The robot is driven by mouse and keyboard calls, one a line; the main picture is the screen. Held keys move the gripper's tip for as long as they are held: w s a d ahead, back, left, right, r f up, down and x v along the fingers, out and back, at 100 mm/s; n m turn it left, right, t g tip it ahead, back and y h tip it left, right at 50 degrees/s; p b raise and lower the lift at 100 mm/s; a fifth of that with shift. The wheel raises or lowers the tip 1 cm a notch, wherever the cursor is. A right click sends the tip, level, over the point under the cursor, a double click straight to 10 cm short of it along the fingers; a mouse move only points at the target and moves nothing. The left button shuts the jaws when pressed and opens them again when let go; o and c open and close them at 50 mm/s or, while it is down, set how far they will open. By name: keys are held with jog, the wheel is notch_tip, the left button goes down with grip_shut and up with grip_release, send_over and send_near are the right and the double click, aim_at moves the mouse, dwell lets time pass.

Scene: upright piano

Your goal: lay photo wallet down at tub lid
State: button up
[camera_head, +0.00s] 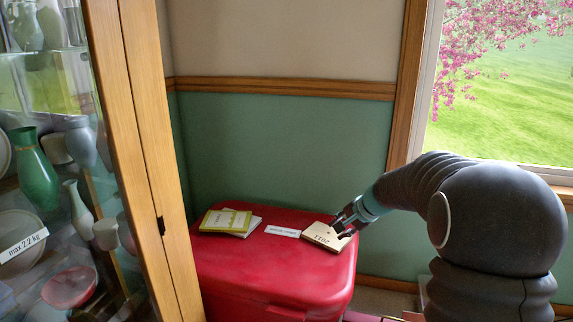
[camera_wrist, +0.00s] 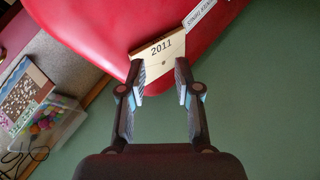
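The photo wallet, a flat cream piece marked 2011 (camera_head: 328,236), lies on the right part of the red tub lid (camera_head: 262,255), near its right edge. My gripper (camera_head: 345,222) is at the wallet's right end. In the wrist view, the wallet (camera_wrist: 160,50) shows between and beyond the spread fingers of my gripper (camera_wrist: 160,70). Its near edge runs slantwise across the gap, and the fingers look open around it. Whether a fingertip touches the wallet cannot be told. The red lid also shows in the wrist view (camera_wrist: 95,30).
A white label strip (camera_head: 282,231) lies on the lid left of the wallet. A yellow-green booklet (camera_head: 228,222) on a paler one lies farther left. A glass cabinet (camera_head: 60,150) stands at left and a window at right. A clear box of colourful items (camera_wrist: 45,125) is beside the tub.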

jog(key=s+r+n+h+p, duration=0.1)
jog(key=s+r+n, duration=0.2)
jog(key=s, duration=0.9)
jog(key=s+a+r+n+h+p, duration=0.1)
jog(key=s+r+n+h+p, duration=0.1)
jog(key=s, duration=1.1)
jog(key=s+r+n+h+p, duration=0.1)
jog(key=s+r+n, duration=0.3)
jog(key=s, duration=0.9)
jog(key=shift+a+r+n+g+p, duration=0.3)
jog(key=shift+r+p, duration=0.45)
jog(key=shift+r, duration=0.2)
